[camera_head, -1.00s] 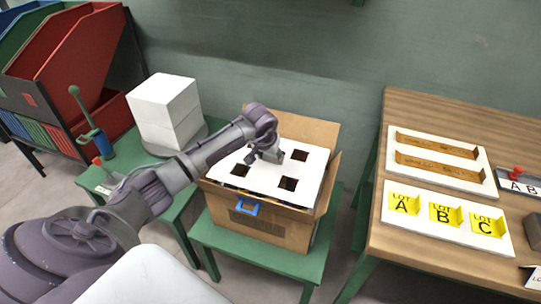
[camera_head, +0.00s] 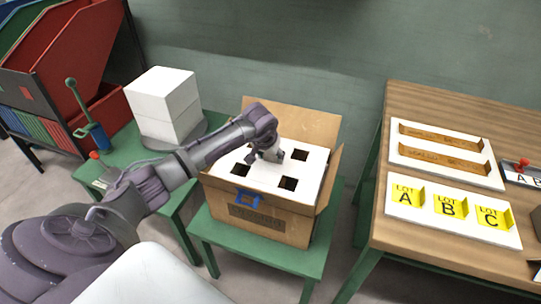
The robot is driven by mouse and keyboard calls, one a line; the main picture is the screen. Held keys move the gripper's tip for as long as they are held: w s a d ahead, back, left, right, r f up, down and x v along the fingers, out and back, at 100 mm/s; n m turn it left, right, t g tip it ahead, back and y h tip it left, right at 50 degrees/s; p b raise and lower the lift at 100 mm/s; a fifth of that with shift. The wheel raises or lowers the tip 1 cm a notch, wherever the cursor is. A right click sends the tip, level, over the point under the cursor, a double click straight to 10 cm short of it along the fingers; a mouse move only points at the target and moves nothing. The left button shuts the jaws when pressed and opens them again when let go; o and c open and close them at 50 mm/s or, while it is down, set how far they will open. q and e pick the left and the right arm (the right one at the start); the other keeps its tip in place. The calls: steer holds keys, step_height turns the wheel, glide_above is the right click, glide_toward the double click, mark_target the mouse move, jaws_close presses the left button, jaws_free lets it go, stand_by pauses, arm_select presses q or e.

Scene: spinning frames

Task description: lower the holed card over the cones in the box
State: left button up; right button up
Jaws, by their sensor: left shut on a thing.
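The holed card (camera_head: 263,176) is white with square dark holes. It lies level in the mouth of the open cardboard box (camera_head: 262,224), close to the rim. My left gripper (camera_head: 268,156) is shut on the card near its middle, from above. The cones are not visible; the card covers the inside of the box and the holes look dark. My right gripper is not in view.
The box stands on a green stool (camera_head: 290,262) with its flaps open. A white block stack (camera_head: 165,105) stands on a green table at left. A wooden table (camera_head: 420,255) at right holds white boards with yellow lot labels (camera_head: 450,206).

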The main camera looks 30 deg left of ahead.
mark_target(270, 164)
arm_select(q)
steer(key=shift+f+b, duration=0.5)
steer(key=shift+f, duration=0.1)
steer(key=shift+f+b, duration=0.7)
steer(key=shift+f, duration=0.25)
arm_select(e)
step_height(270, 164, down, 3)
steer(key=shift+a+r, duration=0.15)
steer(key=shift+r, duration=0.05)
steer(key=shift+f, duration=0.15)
arm_select(q)
steer(key=shift+f+b, duration=0.5)
steer(key=shift+b, duration=0.05)
steer(key=shift+f+b, duration=0.5)
steer(key=shift+f, duration=0.1)
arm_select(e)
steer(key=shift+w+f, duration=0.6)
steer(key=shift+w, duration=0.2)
arm_select(q)
steer(key=shift+f, duration=0.1)
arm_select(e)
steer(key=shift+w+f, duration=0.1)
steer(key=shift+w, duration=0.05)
